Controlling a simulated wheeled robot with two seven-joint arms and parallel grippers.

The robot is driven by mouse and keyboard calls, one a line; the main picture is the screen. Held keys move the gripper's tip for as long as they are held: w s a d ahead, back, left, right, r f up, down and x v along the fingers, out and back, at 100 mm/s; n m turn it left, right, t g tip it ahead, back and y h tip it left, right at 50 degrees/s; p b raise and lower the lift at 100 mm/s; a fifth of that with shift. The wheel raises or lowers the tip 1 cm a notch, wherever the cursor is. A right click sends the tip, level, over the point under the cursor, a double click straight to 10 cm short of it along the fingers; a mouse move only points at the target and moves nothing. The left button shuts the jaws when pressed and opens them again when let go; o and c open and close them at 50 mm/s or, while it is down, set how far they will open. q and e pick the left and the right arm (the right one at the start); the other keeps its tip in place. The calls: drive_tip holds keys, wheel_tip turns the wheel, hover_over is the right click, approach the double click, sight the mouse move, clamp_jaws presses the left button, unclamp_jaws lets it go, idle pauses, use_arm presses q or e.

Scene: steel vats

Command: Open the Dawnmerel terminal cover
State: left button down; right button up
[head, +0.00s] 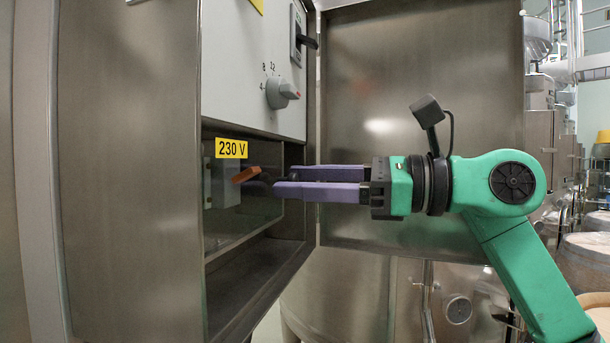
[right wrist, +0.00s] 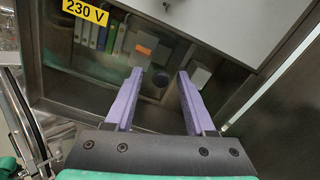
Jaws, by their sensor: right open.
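A small grey box (head: 222,186) is mounted low inside the open steel cabinet, under a yellow "230 V" label (head: 231,149). An orange flap (head: 246,174) sticks out from its front, tilted. Which part is the Dawnmerel terminal cover I cannot tell by name. My right gripper (head: 274,181) has purple fingers and reaches in from the right. Its tips are just right of the flap, apart from it as far as I see. My left gripper is not in view.
Above is a white panel (head: 240,75) with a grey rotary knob (head: 282,92) and a black handle (head: 305,41). The steel cabinet wall (head: 130,180) stands at left; the open steel door (head: 420,90) is behind my right arm. The compartment below the box looks empty.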

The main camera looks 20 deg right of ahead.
drive_tip(key=c, duration=0.8)
clamp_jaws()
drive_tip(key=shift+f, duration=0.15)
idle(0.3)
